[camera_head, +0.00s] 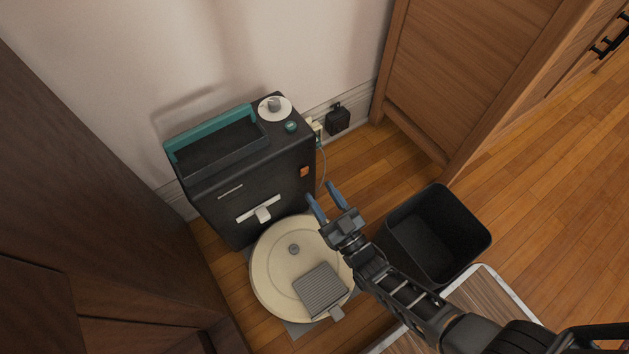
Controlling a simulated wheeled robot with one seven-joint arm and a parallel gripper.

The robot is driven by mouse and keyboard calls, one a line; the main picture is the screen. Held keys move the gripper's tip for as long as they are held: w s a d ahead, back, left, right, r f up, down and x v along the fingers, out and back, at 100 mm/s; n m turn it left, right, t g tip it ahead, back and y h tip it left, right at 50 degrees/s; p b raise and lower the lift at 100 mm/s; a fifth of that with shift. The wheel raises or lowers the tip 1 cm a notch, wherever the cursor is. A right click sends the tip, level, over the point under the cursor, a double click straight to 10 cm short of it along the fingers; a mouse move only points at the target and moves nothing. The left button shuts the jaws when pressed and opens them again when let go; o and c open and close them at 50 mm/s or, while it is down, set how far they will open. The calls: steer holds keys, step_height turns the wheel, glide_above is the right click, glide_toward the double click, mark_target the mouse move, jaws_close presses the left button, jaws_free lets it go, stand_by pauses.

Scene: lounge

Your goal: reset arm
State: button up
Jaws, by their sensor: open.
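My gripper (325,203) has two blue fingers that stand apart with nothing between them. It is at the middle of the view, at the end of my black arm (400,290), which reaches up from the lower right. In the picture it lies over the right edge of a round cream robot vacuum (272,268) and just right of a black dock (285,165). How high it is above the floor I cannot tell. Part of the vacuum's right side is close to or behind my arm.
An open, empty-looking black bin (455,232) stands right of my arm. A wooden cabinet (470,70) is at upper right and dark furniture (90,180) at left. A black plug (338,119) is at the wall. The wooden floor (560,190) at right is clear.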

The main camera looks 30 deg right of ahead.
steer(key=shift+v, duration=1.2)
